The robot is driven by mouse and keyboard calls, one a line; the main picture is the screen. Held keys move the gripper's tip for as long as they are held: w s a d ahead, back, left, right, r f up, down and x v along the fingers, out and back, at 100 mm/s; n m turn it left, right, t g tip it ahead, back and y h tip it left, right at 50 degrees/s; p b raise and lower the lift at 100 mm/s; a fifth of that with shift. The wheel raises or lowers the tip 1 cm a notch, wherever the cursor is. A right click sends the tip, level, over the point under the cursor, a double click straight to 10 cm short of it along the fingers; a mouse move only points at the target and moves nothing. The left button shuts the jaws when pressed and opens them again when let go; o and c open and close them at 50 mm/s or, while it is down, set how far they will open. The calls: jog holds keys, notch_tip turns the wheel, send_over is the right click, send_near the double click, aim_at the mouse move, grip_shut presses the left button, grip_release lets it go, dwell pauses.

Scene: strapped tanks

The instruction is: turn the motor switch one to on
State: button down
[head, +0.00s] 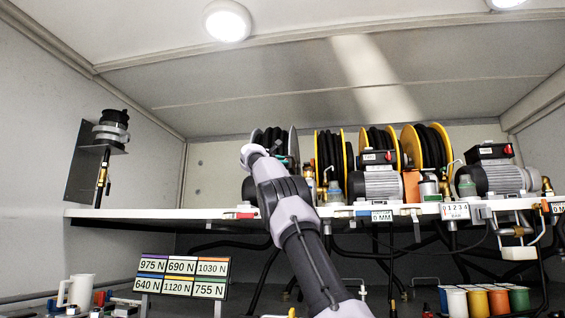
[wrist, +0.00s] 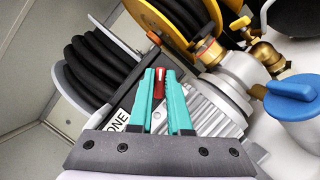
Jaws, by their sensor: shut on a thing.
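In the wrist view, the teal fingers of my gripper (wrist: 160,73) are closed around a small red switch lever (wrist: 158,88). It sits on a dark switch box beside a white label (wrist: 117,121) that reads "ONE". The finned grey motor (wrist: 213,114) is beside and beyond the fingers. In the head view, my arm reaches up to the shelf and hides most of this motor and its switch. The switch's markings are not readable, so I cannot tell its setting.
Hose reels stand behind, one with a yellow rim (wrist: 165,25). A blue-capped container (wrist: 292,95) and brass fittings (wrist: 268,55) are to the right. In the head view, two more motors (head: 378,184) (head: 507,180) stand along the white shelf (head: 150,214).

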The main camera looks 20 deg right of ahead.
jog(key=shift+m+g, duration=0.3)
jog(key=shift+m, duration=0.4)
jog(key=c, duration=0.9)
grip_release()
jog(key=shift+o, duration=0.2)
jog(key=shift+a, duration=0.1)
jog(key=v, duration=1)
jog(key=shift+s+a, duration=0.15)
jog(key=shift+s, duration=0.15)
jog(key=shift+f, duration=0.1)
